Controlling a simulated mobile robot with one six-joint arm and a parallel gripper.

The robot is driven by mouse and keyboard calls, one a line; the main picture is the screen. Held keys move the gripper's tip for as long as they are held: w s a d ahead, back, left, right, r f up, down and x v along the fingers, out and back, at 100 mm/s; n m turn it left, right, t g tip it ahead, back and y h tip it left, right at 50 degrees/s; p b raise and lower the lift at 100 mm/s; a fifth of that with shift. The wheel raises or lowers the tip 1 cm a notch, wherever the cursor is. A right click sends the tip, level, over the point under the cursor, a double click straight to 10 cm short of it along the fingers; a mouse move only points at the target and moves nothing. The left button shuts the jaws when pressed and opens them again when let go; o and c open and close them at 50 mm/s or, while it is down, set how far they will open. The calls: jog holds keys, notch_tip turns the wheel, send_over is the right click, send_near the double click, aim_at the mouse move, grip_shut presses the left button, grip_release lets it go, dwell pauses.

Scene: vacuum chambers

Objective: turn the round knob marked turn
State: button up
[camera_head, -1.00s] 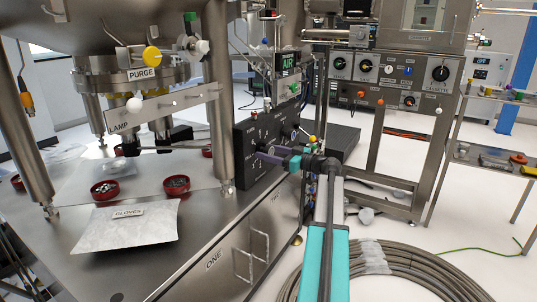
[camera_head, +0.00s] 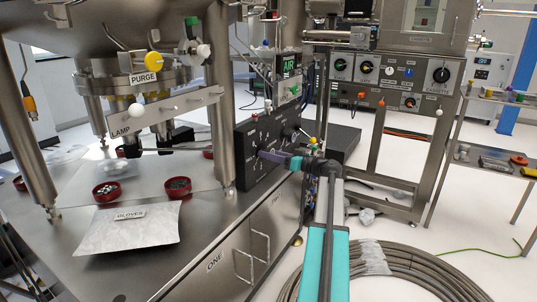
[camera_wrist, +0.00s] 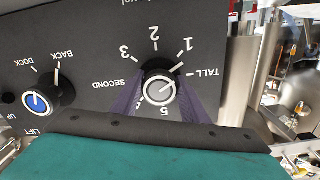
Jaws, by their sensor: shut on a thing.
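A round black knob with a pale cap (camera_wrist: 160,88) sits on a dark panel (camera_head: 262,132). In the wrist view, numbers from 1 to 5 ring it, with the words SECOND and TALL beside it. Its pale pointer line points up and right, between 1 and TALL. I cannot read the word "turn" near it. My gripper (camera_head: 261,153) reaches the panel from the right. Its purple fingers, also in the wrist view (camera_wrist: 160,98), are shut on the knob's two sides. In the head view the fingers hide the knob.
A blue-capped knob (camera_wrist: 37,102) marked DOCK and BACK is left of the gripped knob. A steel post (camera_head: 219,100) stands just left of the panel. A GLOVES packet (camera_head: 130,228) and red dishes (camera_head: 178,186) lie on the steel table. Coiled hose (camera_head: 400,270) lies on the floor.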

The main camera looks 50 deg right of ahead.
jog(key=m+p, duration=0.1)
jog(key=m, duration=0.2)
jog(key=shift+a+r+p, duration=0.1)
jog(key=shift+a+p, duration=0.05)
jog(key=shift+p, duration=0.25)
jog(key=shift+m+p, duration=0.65)
jog(key=shift+m, duration=0.75)
jog(key=shift+s, duration=0.1)
jog(key=o, duration=1)
jog(key=p+v, duration=0.2)
jog(key=v, duration=1.1)
jog(key=shift+s, duration=0.4)
jog(key=shift+s, duration=0.1)
